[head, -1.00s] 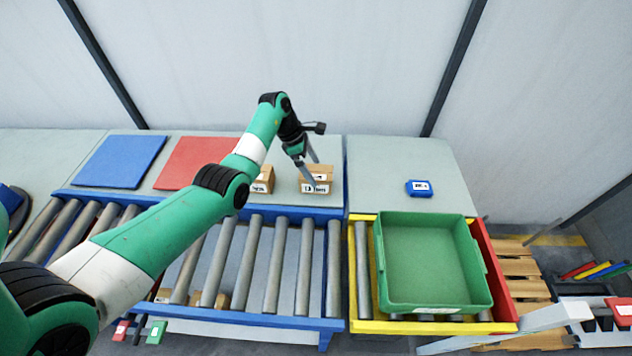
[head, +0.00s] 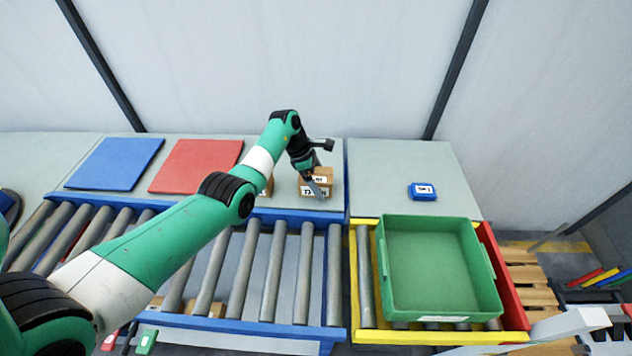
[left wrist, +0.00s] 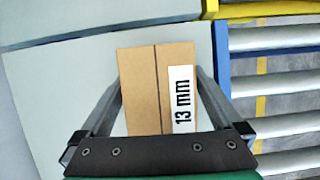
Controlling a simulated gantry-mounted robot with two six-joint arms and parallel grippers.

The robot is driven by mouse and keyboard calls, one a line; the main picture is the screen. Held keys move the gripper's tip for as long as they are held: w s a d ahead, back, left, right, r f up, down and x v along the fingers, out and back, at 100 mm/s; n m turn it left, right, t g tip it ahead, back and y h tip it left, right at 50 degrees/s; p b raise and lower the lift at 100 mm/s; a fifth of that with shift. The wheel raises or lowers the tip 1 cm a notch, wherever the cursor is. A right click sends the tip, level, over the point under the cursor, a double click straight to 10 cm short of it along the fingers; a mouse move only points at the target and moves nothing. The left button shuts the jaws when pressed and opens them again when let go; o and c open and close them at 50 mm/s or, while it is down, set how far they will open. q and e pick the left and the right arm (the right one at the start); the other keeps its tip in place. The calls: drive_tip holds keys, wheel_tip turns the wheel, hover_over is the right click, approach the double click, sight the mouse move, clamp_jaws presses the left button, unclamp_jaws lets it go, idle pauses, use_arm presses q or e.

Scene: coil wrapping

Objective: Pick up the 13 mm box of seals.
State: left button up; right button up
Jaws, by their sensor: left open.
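The 13 mm box of seals (head: 326,183) is a small brown carton with a white label, standing on the grey table behind the roller conveyor. In the left wrist view the box (left wrist: 143,85) shows its "13 mm" label, and it lies between the two fingers. My left gripper (head: 317,187) is at the box, its fingers pointing down over it. In the left wrist view the left gripper (left wrist: 158,85) is open, with one finger on each side of the box. Whether the fingers touch it I cannot tell. My right gripper is not in view.
Another brown box (head: 268,187) stands just left, partly hidden by my arm. A blue mat (head: 115,164) and a red mat (head: 195,166) lie further left. A green tote (head: 435,265) sits on the yellow-framed rollers at right. A small blue case (head: 422,192) lies behind it.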

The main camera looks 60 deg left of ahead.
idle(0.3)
use_arm(q)
clamp_jaws()
idle(0.4)
